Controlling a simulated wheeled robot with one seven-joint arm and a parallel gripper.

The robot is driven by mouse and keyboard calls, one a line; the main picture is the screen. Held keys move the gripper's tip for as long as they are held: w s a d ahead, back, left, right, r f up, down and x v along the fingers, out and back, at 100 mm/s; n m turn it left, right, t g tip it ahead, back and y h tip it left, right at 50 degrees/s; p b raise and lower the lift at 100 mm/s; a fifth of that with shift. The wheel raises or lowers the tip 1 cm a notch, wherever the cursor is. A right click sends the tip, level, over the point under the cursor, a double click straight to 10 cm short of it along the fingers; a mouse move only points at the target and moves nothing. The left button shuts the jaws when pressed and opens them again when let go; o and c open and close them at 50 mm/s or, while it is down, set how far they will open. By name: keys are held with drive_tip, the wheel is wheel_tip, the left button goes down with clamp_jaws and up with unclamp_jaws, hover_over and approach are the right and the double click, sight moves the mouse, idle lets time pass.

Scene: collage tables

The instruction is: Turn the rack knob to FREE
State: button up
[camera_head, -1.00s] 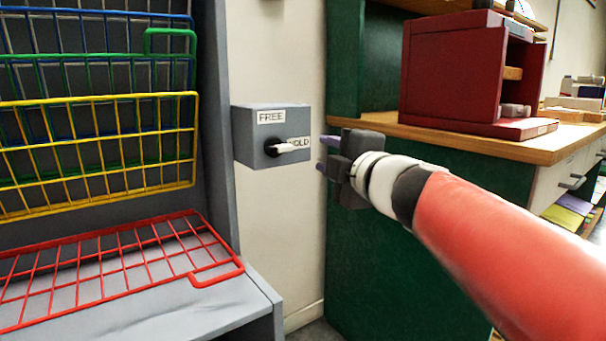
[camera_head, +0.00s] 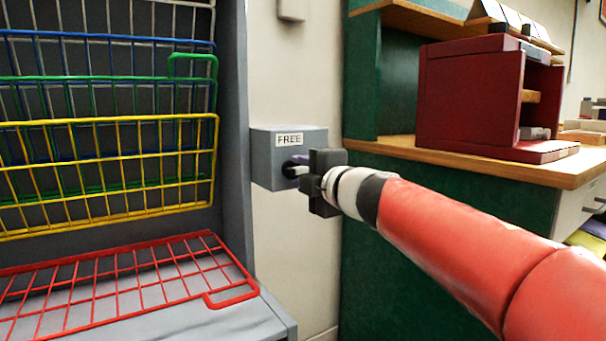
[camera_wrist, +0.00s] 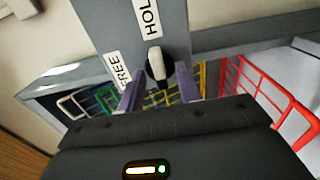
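The grey knob box (camera_head: 262,158) is fixed to the wall right of the rack, with a FREE label (camera_head: 289,139) on its upper front. Its knob, a white lever on a black base, shows in the wrist view (camera_wrist: 157,65) and points toward the HOLD label (camera_wrist: 149,18). The FREE label there (camera_wrist: 119,72) lies to the lever's left. My gripper (camera_wrist: 160,90) is open, its purple fingers on either side of the lever with gaps visible. In the head view my gripper (camera_head: 297,170) is at the box front and hides the HOLD label and most of the lever.
The rack has yellow (camera_head: 110,122), green, blue and red wire shelves (camera_head: 120,275); the red one folds out low at the left. A green cabinet with a wooden top (camera_head: 480,165) and a dark red box (camera_head: 470,95) stands at the right, near my arm.

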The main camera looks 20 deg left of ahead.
clamp_jaws()
drive_tip(key=shift+n, duration=0.3)
drive_tip(key=n, duration=0.3)
drive_tip(key=shift+n, duration=0.4)
drive_tip(key=shift+f+n+b, duration=0.1)
drive_tip(key=shift+n+b, duration=1.4)
drive_tip(key=shift+n, duration=5.2)
